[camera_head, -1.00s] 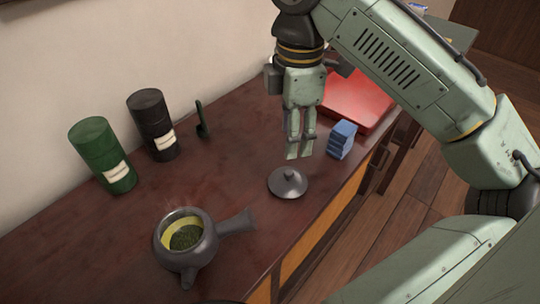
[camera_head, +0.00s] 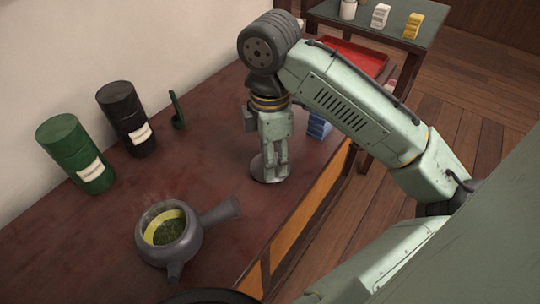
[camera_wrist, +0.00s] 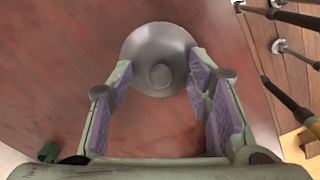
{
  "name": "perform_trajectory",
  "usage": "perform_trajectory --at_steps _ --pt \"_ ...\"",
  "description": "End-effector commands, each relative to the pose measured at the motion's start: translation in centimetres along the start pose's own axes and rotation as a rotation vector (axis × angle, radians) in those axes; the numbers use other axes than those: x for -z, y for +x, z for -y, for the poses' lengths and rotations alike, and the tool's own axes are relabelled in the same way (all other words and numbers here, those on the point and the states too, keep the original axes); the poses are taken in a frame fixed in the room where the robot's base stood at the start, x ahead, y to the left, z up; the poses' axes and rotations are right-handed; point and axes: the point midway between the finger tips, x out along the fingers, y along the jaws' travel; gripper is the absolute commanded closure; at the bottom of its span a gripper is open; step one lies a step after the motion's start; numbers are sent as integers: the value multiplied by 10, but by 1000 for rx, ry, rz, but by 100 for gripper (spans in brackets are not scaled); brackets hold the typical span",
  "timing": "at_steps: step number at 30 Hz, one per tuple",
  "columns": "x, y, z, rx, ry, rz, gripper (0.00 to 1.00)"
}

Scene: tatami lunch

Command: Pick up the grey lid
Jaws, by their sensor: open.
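The grey lid (camera_head: 257,168) is a round, dark disc lying on the brown counter near its front edge. My gripper (camera_head: 272,176) is right over it and hides much of it in the head view. In the wrist view the lid (camera_wrist: 146,48) lies at the top middle, with its round knob near the far ends of my open fingers (camera_wrist: 160,88). The knob sits between the finger lines, and nothing is gripped. I cannot tell whether the fingers touch the lid.
A grey side-handled teapot (camera_head: 190,247) with green leaves inside stands left of the lid. A green canister (camera_head: 72,150), a black canister (camera_head: 124,115) and a green scoop (camera_head: 177,112) stand by the wall. Blue blocks (camera_head: 318,126) and a red tray (camera_head: 355,57) are behind my gripper.

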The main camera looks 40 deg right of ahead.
Motion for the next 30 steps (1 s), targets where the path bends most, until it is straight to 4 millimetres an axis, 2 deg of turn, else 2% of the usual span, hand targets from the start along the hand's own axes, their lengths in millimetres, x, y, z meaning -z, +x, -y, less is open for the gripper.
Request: perform_trajectory --at_steps 6,26,30 --pt "0 0 0 0 0 0 55" --pt "0 0 0 1 0 0 99" --pt "0 1 0 1 0 0 100"
